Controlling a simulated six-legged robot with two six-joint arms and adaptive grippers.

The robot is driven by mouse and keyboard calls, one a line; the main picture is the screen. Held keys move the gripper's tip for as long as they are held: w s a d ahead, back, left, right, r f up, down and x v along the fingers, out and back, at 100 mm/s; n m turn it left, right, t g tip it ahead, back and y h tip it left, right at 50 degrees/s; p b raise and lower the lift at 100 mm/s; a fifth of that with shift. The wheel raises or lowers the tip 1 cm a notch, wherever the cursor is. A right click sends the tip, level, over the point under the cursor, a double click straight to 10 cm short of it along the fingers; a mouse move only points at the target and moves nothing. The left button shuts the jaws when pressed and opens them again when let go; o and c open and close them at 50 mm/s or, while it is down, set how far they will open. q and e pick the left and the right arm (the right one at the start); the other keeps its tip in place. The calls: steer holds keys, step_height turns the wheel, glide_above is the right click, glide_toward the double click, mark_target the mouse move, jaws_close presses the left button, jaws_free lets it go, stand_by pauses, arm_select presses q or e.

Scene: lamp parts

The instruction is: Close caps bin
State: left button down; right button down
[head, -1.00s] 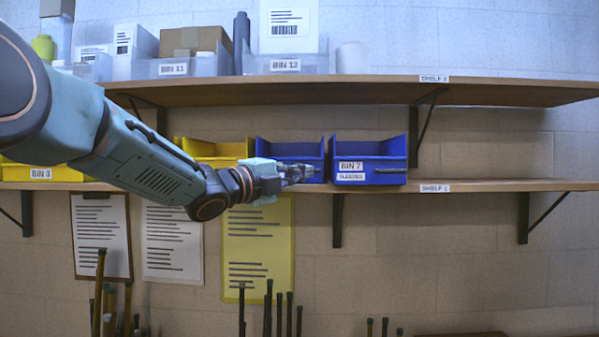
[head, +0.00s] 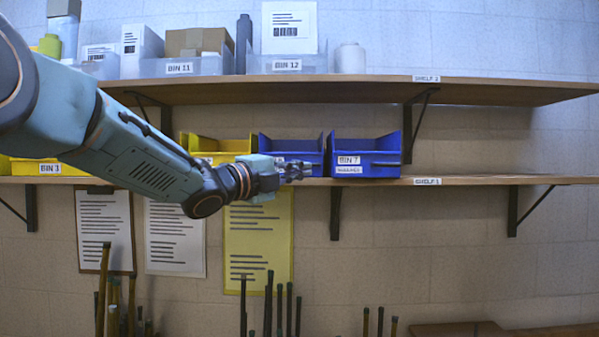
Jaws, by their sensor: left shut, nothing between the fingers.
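My left gripper (head: 298,171) is shut and empty, in front of a blue bin (head: 290,143) on the lower shelf. It hides most of that bin's front and label; I cannot tell whether it touches it. To the right stands another blue bin, marked BIN 7 (head: 381,157), with an open top and a dark bar on its front. A second, smaller label on it is too small to read surely. I cannot tell which bin is the caps bin. My right gripper is not in view.
Yellow bins (head: 222,145) stand left on the lower shelf (head: 480,180), partly behind my arm. The upper shelf (head: 500,91) holds clear bins, boxes and bottles. The lower shelf is clear right of BIN 7. Clipboards and upright rods are below.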

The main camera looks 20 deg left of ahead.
arm_select(q)
steer(key=shift+v, duration=4.5)
steer(key=s+d+f+n+g+y+b, duration=0.1)
steer(key=s+f+n+g+y+b, duration=0.15)
steer(key=f+n, duration=1.35)
steer(key=s+d+f+n+g+y+b, duration=0.15)
steer(key=s+f+n+g+y, duration=0.35)
steer(key=f, duration=2.1)
steer(key=s+f+n+g+b, duration=0.25)
steer(key=s+f, duration=0.45)
steer(key=f, duration=0.4)
steer(key=s+f+n+g+b, duration=0.1)
steer(key=s+f+n+b, duration=0.15)
steer(key=s+f, duration=0.6)
steer(key=s+f+g+y+b, duration=0.1)
steer(key=s+f+g+b, duration=0.3)
steer(key=s+f, duration=1.3)
steer(key=shift+s+a+f+g+y, duration=0.15)
steer(key=shift+s+a+g+y, duration=0.3)
steer(key=shift+s+g, duration=0.6)
